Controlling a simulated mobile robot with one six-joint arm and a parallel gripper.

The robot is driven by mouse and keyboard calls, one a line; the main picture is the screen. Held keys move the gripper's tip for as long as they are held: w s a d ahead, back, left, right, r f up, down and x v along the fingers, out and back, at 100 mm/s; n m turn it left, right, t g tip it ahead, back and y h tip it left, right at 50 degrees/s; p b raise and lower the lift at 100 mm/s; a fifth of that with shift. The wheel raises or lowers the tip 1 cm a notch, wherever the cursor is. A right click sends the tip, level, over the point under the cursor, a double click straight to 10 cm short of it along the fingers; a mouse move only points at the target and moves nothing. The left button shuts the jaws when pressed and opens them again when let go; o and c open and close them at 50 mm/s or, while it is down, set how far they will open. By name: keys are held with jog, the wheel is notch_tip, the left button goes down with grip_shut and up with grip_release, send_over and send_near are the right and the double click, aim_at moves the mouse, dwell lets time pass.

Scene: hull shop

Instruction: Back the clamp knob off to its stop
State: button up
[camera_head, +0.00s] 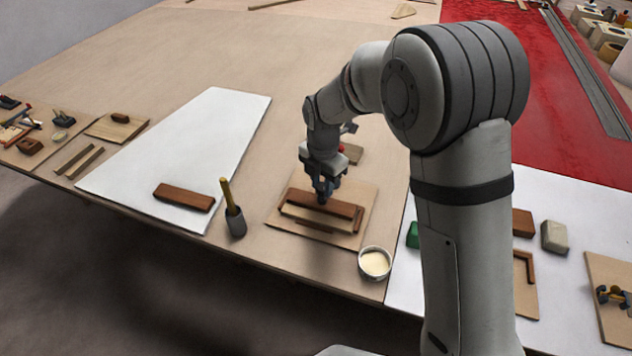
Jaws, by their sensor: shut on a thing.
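My gripper (325,192) points down over a light wooden board (279,225) and is shut on what seems to be the clamp knob. The knob is hidden between the fingers, so its turn and height cannot be told. On the board, under and beside the fingers, lie a reddish-brown wooden bar (299,196) and thinner strips. The rest of the clamp is too small and too covered by the gripper to make out.
A brown block (184,197) lies on the white sheet (215,125). Another board with a dark clamp-like fixture (612,295) is far right. The table behind is mostly clear.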

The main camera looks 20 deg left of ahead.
aim_at(323, 185)
jog(key=n, duration=0.7)
jog(key=shift+w+r, duration=0.2)
jog(key=shift+w, duration=0.05)
dwell(0.3)
jog(key=o, duration=1)
jog(key=shift+s+f, duration=0.1)
jog(key=shift+f, duration=0.05)
jog(key=shift+c, duration=0.2)
jog(key=shift+r, duration=3.9)
